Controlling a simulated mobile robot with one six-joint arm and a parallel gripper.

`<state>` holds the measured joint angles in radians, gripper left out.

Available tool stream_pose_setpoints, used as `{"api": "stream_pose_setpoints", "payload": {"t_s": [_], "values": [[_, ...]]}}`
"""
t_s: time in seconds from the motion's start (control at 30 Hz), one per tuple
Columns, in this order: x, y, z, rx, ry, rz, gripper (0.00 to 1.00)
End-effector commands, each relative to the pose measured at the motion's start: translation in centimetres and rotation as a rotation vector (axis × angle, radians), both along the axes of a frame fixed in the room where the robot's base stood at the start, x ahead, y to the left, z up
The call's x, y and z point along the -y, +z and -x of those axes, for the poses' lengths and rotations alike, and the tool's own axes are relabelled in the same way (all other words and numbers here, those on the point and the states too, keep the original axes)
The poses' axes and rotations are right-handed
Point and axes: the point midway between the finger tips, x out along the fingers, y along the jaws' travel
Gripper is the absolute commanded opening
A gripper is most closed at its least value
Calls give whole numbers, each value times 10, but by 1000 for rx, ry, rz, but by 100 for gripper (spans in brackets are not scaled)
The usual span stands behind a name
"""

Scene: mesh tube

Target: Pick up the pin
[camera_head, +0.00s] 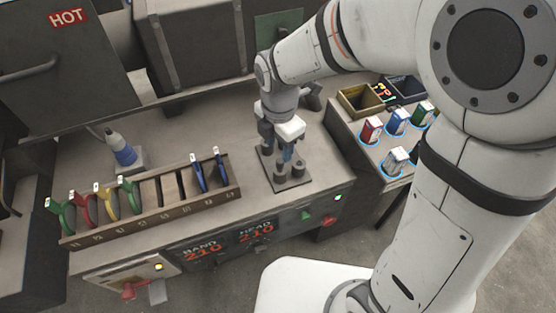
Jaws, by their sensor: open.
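My gripper (284,150) points straight down over a small dark square plate (267,181) on the workbench. Short round grey posts (291,184) stand on this plate, just below and around my fingertips. The jaws are open. A bluish-grey piece shows between or beside the fingers, but I cannot tell whether it is the pin or part of my gripper. The pin is not clearly visible; the gripper and posts may hide it.
A slotted rack (150,222) with green, red, yellow and blue handles stands left of my gripper. A blue-and-grey tool (122,150) stands behind it. Coloured containers (397,160) and an open bin (360,101) occupy the right table. A machine (195,40) stands behind.

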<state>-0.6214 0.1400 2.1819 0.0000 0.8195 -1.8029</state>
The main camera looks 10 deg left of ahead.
Motion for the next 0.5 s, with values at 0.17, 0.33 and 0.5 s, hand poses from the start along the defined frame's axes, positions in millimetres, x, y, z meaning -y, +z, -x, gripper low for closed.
{"api": "stream_pose_setpoints", "payload": {"t_s": [0.17,0.33,0.5], "values": [[0,-21,1,-3,4,2,45],[3,-44,-1,-4,4,3,45],[3,-66,-1,-3,5,2,45]]}}
